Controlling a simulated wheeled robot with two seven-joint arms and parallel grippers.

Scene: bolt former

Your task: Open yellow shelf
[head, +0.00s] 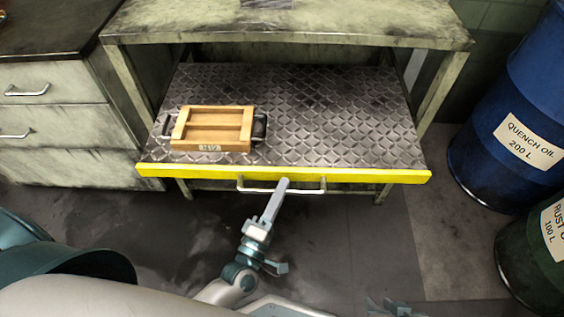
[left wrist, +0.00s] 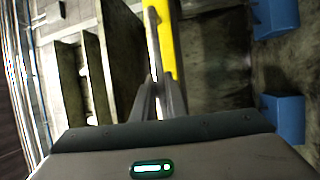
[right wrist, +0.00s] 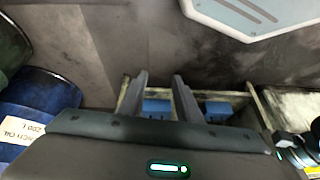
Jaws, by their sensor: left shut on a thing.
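The yellow shelf is a dark diamond-plate tray (head: 330,110) with a yellow front edge (head: 380,176). It sticks out a long way from under the workbench in the head view. A silver bar handle (head: 253,190) is on its front. My left gripper (head: 282,184) is shut on the handle near its middle. In the left wrist view, the fingers (left wrist: 160,88) close on the bar (left wrist: 153,45), beside the yellow edge (left wrist: 166,40). My right gripper (right wrist: 160,82) is open and empty in the right wrist view, its fingers apart, away from the shelf.
A wooden crate (head: 212,134) with metal handles lies on the shelf's left part. A drawer cabinet (head: 50,100) stands at left. A blue drum (head: 520,110) and a dark green drum (head: 530,250) stand at right. Floor in front of the shelf is clear at right.

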